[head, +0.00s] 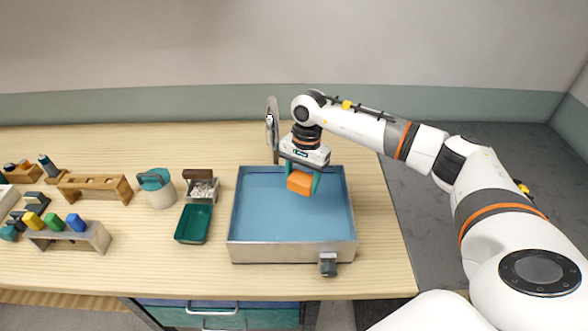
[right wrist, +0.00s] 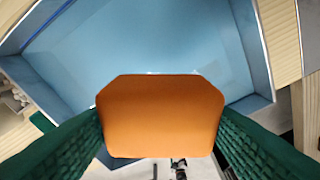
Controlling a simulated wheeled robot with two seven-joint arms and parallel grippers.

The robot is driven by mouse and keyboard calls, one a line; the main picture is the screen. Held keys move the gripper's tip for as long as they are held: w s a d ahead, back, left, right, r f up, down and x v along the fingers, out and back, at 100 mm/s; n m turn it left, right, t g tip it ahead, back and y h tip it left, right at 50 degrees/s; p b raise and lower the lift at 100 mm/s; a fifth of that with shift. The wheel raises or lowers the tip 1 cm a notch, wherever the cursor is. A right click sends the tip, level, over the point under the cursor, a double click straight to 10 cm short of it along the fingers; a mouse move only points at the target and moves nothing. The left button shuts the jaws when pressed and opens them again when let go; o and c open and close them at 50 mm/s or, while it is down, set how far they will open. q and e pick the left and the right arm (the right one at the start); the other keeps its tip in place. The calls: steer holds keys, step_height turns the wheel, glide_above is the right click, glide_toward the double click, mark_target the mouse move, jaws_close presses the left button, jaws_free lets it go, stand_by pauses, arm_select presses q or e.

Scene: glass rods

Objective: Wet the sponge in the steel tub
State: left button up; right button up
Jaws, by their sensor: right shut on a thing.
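The orange sponge (head: 300,182) is held over the steel tub (head: 290,252), near the tub's far side. My right gripper (head: 302,181) is shut on it, pointing down. In the right wrist view the sponge (right wrist: 160,116) sits between the two green fingers, with the blue inside of the tub (right wrist: 150,45) behind it. The inside looks flat blue, and I cannot tell whether the sponge touches water. My left gripper is not in view.
A faucet (head: 272,128) stands behind the tub. A green tray (head: 194,224), a small box (head: 203,190) and a pale canister (head: 158,188) stand left of it. A wooden rack (head: 94,186) and a block holding coloured pieces (head: 90,238) are farther left. The table's right edge is close to the tub.

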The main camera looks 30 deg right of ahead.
mark_target(305, 190)
steer(key=shift+f, duration=0.2)
steer(key=shift+s+f, duration=0.15)
steer(key=shift+s, duration=0.15)
steer(key=shift+s+f+b, duration=0.25)
steer(key=shift+f+b, duration=0.15)
steer(key=shift+f, duration=0.15)
steer(key=shift+s+f+b, duration=0.2)
steer(key=shift+f+b, duration=0.2)
steer(key=shift+f, duration=0.1)
steer(key=f+b, duration=0.6)
steer(key=f, duration=0.1)
steer(key=f+b, duration=0.2)
steer(key=f, duration=0.1)
steer(key=shift+w+f+b, duration=0.25)
steer(key=shift+b, duration=0.15)
steer(key=shift+f+b, duration=0.55)
steer(key=shift+f, duration=0.05)
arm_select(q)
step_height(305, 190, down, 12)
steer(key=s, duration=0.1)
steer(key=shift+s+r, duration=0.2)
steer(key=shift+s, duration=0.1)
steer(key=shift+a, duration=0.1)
